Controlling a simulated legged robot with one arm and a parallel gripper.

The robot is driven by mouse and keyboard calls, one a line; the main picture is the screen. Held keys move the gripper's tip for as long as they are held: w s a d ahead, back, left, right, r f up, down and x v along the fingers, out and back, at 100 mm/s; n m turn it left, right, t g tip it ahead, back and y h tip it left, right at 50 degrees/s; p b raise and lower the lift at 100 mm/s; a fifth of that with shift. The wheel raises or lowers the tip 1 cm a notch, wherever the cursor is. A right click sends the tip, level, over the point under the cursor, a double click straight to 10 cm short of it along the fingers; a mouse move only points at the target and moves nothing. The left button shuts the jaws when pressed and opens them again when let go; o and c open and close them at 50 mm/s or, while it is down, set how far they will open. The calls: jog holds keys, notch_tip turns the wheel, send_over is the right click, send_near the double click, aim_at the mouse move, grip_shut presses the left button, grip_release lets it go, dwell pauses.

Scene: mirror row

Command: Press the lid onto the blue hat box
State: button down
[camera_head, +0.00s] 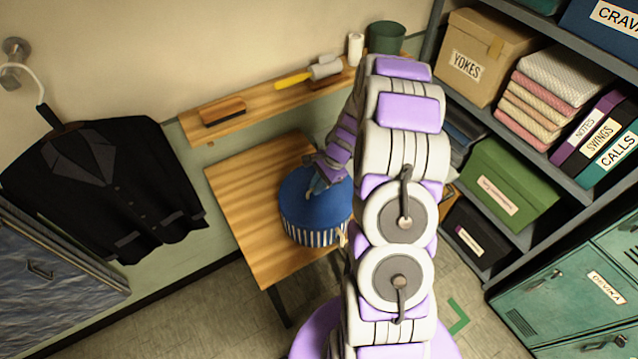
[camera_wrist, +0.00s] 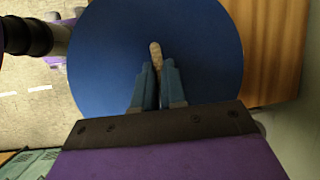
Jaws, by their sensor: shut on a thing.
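The blue hat box (camera_head: 305,236) stands on the wooden table, its side striped blue and white. Its round blue lid (camera_head: 300,192) is over the top of the box. In the wrist view the lid (camera_wrist: 110,60) fills the middle as a blue disc. My gripper (camera_wrist: 155,72) is over the lid, its fingers shut on a small tan tab or handle (camera_wrist: 155,49) near the lid's centre. In the head view my gripper (camera_head: 322,187) is partly hidden by my arm. I cannot tell whether the lid's rim is fully seated.
The wooden table (camera_head: 238,190) has bare room left of the box. A wall shelf (camera_head: 250,107) behind holds a brush (camera_head: 222,111), a lint roller (camera_head: 312,73) and a green pot (camera_head: 386,37). A loaded shelf unit (camera_head: 545,185) stands right. A black jacket (camera_head: 105,185) hangs left.

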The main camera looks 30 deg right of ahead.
jog(key=shift+a, duration=0.25)
jog(key=c, duration=1.1)
grip_release()
jog(key=shift+d, duration=0.15)
jog(key=shift+o, duration=0.2)
jog(key=o, duration=0.4)
jog(key=shift+r, duration=0.15)
jog(key=shift+r+p, duration=2.25)
jog(key=shift+r, duration=1.65)
jog(key=shift+c, duration=0.3)
